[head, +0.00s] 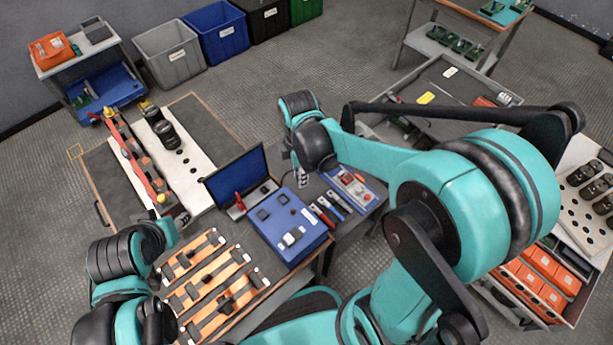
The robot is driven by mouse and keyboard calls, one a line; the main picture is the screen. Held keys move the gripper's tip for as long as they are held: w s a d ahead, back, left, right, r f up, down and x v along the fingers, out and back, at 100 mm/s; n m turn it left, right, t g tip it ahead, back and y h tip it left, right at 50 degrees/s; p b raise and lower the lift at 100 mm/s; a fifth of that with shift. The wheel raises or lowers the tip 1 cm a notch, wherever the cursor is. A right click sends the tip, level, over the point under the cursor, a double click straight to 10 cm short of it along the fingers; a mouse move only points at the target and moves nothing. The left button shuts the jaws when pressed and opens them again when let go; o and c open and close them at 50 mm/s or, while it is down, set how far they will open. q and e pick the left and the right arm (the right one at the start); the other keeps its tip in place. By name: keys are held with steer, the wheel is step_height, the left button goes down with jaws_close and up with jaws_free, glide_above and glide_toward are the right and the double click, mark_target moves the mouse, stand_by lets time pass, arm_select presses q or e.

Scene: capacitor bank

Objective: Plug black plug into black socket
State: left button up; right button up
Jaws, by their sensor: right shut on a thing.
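A blue tester box (300,250) stands on the bench in the middle, with dark square parts and a white part on its top. Which of its parts is the black socket is too small to tell. My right gripper (303,180) points down just behind the box's far right edge, above the surface. It is shut on the black plug, which is mostly hidden by the fingers; a thin dark cable curves beside it. My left gripper (181,219) is at the left, near the orange-striped rack, away from the box; its fingers are not clear.
An open laptop-like screen (236,176) stands behind the box, with a red piece (240,201) before it. Hand tools (328,208) and a blue tray (353,188) lie to the right. Orange busbars (205,275) fill the front left. A white capacitor rack (190,160) stands farther left.

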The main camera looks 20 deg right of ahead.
steer(key=w+a, duration=0.6)
steer(key=shift+w+f+b, duration=0.15)
steer(key=shift+f+b, duration=0.05)
steer(key=shift+b, duration=0.25)
steer(key=shift+w+a+f, duration=0.1)
steer(key=shift+w+a, duration=1.85)
steer(key=shift+w, duration=0.25)
steer(key=shift+n, duration=0.3)
steer(key=shift+f+b, duration=4.4)
steer(key=shift+f, duration=1.55)
steer(key=shift+f+b, duration=0.75)
steer(key=shift+f, duration=0.75)
steer(key=shift+n, duration=0.3)
steer(key=shift+f, duration=0.4)
